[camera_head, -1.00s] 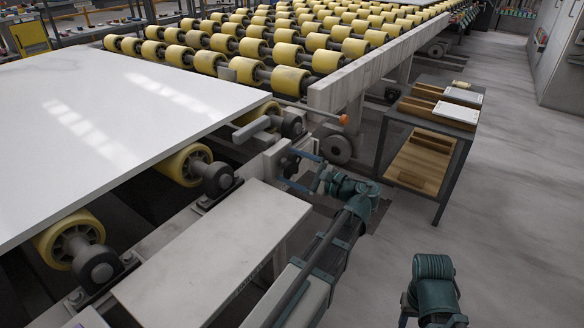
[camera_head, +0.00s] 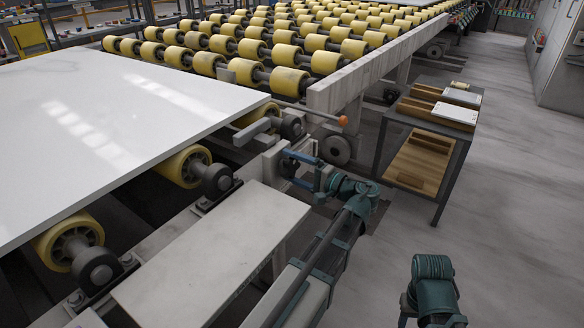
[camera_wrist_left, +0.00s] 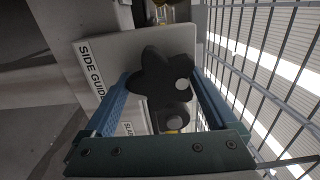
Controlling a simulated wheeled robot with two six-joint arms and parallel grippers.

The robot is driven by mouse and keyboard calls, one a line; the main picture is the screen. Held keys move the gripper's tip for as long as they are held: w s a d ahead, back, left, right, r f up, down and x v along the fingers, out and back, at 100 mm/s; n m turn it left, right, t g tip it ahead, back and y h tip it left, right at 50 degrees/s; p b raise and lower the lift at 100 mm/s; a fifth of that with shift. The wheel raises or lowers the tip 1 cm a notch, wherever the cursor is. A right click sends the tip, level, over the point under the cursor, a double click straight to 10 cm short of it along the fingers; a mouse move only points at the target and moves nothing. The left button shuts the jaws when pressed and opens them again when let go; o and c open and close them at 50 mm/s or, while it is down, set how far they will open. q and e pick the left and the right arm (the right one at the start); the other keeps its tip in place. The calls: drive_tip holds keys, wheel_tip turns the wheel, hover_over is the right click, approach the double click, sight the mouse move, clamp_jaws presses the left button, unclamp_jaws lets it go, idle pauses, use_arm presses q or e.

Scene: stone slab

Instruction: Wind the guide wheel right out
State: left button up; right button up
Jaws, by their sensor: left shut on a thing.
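A black lobed star knob (camera_wrist_left: 160,78) stands on a pale plate marked "SIDE GUIDE" (camera_wrist_left: 88,62) in the left wrist view. My left gripper (camera_wrist_left: 162,85) has its blue fingers on either side of the knob and is shut on it. In the head view my left gripper (camera_head: 296,166) is at the end of the grey machine block beside the slab, where its fingers hide the knob. A dark guide wheel (camera_head: 292,127) sits by the slab's near right corner, beside a grey bar. My right gripper is out of view; only part of that arm shows at the lower right.
The white stone slab (camera_head: 110,120) lies on yellow rollers (camera_head: 184,166) at the left. A small table (camera_head: 456,138) with wooden trays stands at the right. The floor (camera_head: 520,220) on the right is clear.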

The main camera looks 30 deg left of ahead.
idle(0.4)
use_arm(q)
drive_tip(key=o, duration=1)
drive_tip(key=d, duration=0.9)
drive_tip(key=s+d, duration=0.1)
drive_tip(key=d, duration=0.3)
drive_tip(key=shift+d, duration=0.4)
